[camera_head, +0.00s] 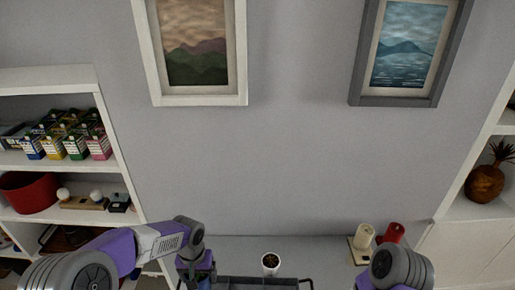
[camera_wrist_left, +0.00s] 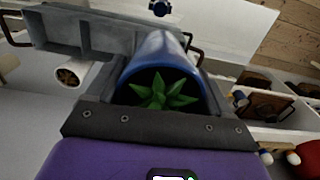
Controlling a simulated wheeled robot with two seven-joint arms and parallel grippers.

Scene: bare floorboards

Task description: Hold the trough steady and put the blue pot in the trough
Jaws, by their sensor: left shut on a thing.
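The blue pot (camera_wrist_left: 160,50) with a green spiky plant is in my left gripper (camera_wrist_left: 165,82), which is shut on it with a finger on each side. In the head view my left gripper (camera_head: 196,272) is low, left of the trough, and the blue pot is not clear there. The trough (camera_head: 255,283) is long and grey with dark handles, cut off by the lower edge. It also shows in the left wrist view (camera_wrist_left: 88,35), beyond and left of the blue pot. My right arm is at the lower right; its gripper is out of view.
A white pot (camera_head: 271,262) with dark contents stands close by the trough, and it also shows in the left wrist view (camera_wrist_left: 70,74). A cream cylinder (camera_head: 364,236) and a red one (camera_head: 391,234) are at the right. Shelves flank the wall, with a red bowl (camera_head: 28,193) at left.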

